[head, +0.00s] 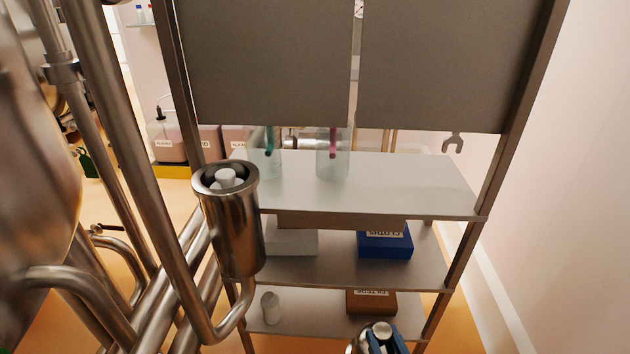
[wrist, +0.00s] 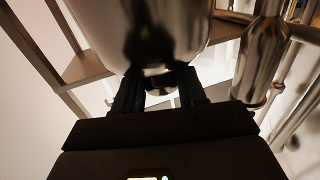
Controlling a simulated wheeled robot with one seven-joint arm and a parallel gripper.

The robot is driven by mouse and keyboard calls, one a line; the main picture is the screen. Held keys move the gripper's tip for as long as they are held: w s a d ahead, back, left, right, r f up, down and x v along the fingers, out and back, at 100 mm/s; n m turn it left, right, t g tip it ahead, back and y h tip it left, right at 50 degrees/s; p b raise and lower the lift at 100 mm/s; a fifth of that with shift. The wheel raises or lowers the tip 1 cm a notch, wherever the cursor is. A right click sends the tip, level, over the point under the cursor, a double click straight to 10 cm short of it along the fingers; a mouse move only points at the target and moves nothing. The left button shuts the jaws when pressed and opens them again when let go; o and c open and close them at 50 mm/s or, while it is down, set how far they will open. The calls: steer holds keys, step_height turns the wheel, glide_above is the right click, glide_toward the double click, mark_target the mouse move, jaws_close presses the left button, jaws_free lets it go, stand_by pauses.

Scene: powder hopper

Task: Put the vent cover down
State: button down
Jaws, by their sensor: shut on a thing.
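My gripper (head: 378,340) is at the bottom edge of the head view, in front of the lower shelves, with blue fingers. It is shut on the vent cover, a shiny metal piece with a pale round top, mostly cut off there. In the wrist view the dark fingers (wrist: 160,98) close on a small part under the vent cover (wrist: 185,28), which is a large smooth metal body filling the top middle. The steel hopper (head: 238,235) stands to the left of my gripper in the head view, its mouth open with a white piece (head: 228,178) inside.
A metal shelf unit stands in front. Its top shelf (head: 400,185) holds two clear jars (head: 333,160) on the left and is bare on the right. A blue box (head: 385,243), a brown box (head: 370,301) and a white bottle (head: 270,307) sit lower. Steel pipes (head: 130,180) crowd the left.

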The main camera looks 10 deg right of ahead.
steer(key=shift+a+r+p, duration=0.15)
steer(key=shift+r+p, duration=0.25)
steer(key=shift+r, duration=0.45)
steer(key=shift+s+a, duration=0.1)
steer(key=shift+s, duration=0.05)
